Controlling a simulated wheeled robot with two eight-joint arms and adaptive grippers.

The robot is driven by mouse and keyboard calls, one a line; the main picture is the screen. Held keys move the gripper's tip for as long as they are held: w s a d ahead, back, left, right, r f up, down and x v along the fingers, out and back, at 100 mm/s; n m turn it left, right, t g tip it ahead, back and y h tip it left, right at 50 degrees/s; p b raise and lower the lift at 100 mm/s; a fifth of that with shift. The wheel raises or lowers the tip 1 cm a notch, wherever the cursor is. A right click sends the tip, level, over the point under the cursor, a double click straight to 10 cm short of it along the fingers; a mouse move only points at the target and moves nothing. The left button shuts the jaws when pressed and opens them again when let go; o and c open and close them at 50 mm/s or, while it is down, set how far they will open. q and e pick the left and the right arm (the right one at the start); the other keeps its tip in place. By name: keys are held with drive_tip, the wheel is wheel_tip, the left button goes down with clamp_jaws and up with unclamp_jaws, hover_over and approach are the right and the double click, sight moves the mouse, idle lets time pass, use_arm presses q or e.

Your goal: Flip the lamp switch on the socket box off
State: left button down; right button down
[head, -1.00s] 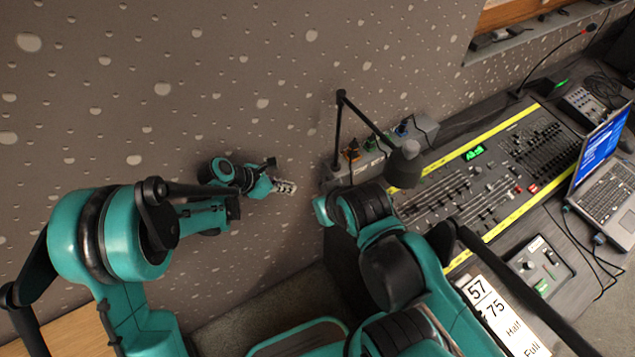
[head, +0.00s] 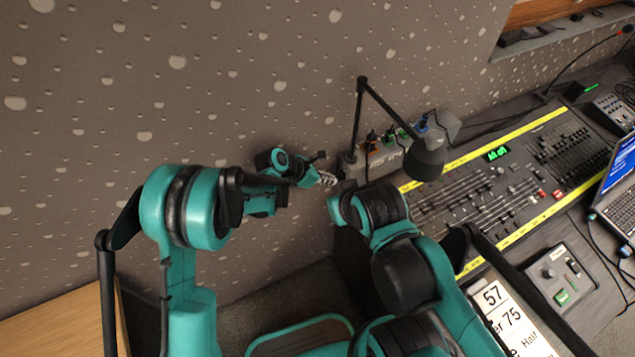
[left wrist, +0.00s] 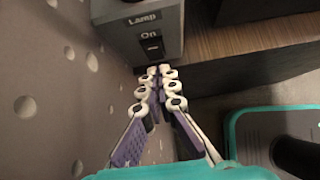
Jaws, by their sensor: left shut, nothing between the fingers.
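The grey socket box (head: 381,157) stands at the wall end of the desk in the head view, with coloured plugs along its top. In the left wrist view the end of the socket box (left wrist: 160,22) shows the words "Lamp" and "On" above a small dark lamp switch (left wrist: 152,45). My left gripper (head: 328,179) is just left of the box in the head view. In the left wrist view my left gripper (left wrist: 160,70) is shut and empty, its tips just below the switch; I cannot tell whether they touch the box. My right gripper is not in view.
A black desk lamp (head: 425,158) leans over the box. A lighting console (head: 470,195) with a yellow edge, a laptop (head: 620,195) and a small control box (head: 555,275) lie to the right. The speckled wall (head: 200,80) is close beside my left arm.

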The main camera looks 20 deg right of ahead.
use_arm(q)
drive_tip(key=shift+w+d, duration=0.1)
drive_tip(key=shift+d, duration=0.55)
drive_tip(key=shift+d+f+b, duration=0.15)
drive_tip(key=shift+d+b, duration=0.1)
drive_tip(key=shift+b, duration=0.05)
drive_tip(key=shift+r+p, duration=0.4)
drive_tip(key=shift+r, duration=0.45)
